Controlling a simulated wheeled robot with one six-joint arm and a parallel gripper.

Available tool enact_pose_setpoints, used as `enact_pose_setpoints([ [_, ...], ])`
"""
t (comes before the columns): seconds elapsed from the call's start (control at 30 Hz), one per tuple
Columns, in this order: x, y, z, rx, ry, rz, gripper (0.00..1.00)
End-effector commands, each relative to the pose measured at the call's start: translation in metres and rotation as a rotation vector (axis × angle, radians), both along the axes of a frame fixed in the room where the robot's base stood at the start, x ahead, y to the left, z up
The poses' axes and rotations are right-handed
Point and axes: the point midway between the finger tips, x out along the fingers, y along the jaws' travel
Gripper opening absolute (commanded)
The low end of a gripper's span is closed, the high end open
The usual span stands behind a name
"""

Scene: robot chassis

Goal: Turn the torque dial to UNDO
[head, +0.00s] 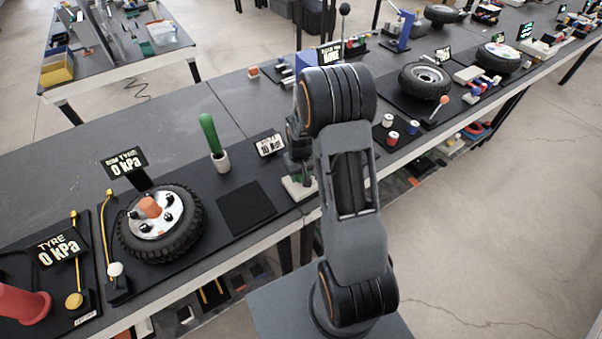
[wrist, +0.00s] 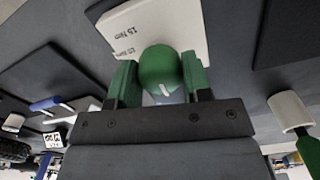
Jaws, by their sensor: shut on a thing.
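The torque dial (wrist: 160,70) is a round green knob with a short white pointer mark, in the middle of the wrist view. It sits on a pale box (wrist: 128,22) with small printed Nm labels, only partly readable. My gripper (wrist: 160,78) is shut on the dial, one green finger at each side. The UNDO mark cannot be made out. In the head view the pale box (head: 296,189) shows beside my arm. My arm hides the dial and most of the gripper there.
A green-handled tool (head: 210,134) stands in a white cup (head: 221,162) to the left. A wheel (head: 160,222) lies further left; a dark square pad (head: 246,207) lies between. Small cans (head: 392,138) lie right of my arm.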

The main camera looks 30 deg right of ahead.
Motion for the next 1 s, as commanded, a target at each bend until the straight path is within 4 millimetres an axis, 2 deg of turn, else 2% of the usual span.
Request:
enact_pose_setpoints([
  [0.33,0.0002,-0.0008,-0.0013,0.0,-0.002,-0.077,0.21],
  [1.0,0.0005,0.0004,-0.0007,0.0,-0.001,-0.52,0.21],
])
